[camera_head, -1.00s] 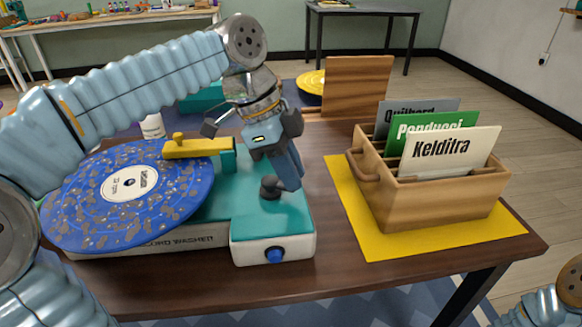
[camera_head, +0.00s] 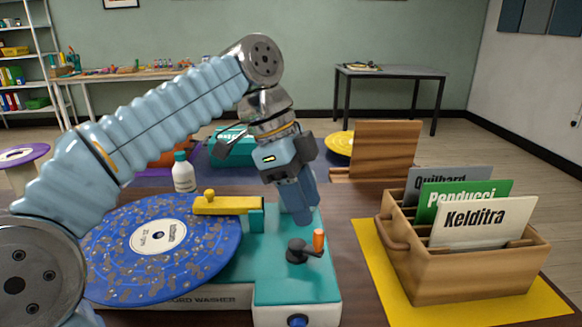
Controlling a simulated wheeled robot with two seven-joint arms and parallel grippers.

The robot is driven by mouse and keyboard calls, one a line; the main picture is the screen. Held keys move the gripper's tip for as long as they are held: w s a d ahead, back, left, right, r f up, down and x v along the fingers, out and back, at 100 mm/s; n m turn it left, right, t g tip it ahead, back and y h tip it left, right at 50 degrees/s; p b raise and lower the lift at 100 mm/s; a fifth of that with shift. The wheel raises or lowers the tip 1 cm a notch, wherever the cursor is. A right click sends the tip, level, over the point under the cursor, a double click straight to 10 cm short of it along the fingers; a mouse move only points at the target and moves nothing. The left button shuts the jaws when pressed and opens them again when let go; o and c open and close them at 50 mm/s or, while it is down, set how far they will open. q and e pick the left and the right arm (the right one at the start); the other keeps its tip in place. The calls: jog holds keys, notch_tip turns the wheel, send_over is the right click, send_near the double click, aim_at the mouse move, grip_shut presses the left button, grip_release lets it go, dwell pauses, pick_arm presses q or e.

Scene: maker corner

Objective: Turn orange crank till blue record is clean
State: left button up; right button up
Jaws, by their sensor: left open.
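The blue record (camera_head: 205,245) lies flat on the teal and white record washer (camera_head: 285,283), with many grey-brown dirt spots over its surface. The yellow arm (camera_head: 225,205) of the washer reaches over the record's edge. The crank has a dark base and arm (camera_head: 298,250) and an upright orange handle (camera_head: 319,241), on the teal top at the right. My left gripper (camera_head: 304,218) points down just behind the crank, open, and appears apart from the orange handle. Its fingers overlap in this view. My right gripper is out of view.
A wooden crate (camera_head: 470,278) with several record sleeves stands on a yellow mat (camera_head: 377,268) at the right. A white bottle (camera_head: 184,173) stands behind the record. Brown tabletop is clear between washer and mat.

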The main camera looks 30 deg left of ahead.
pick_arm(q)
jog(key=v, duration=0.6)
jog(key=shift+a+r, duration=0.2)
jog(key=shift+r, duration=0.2)
dwell(0.8)
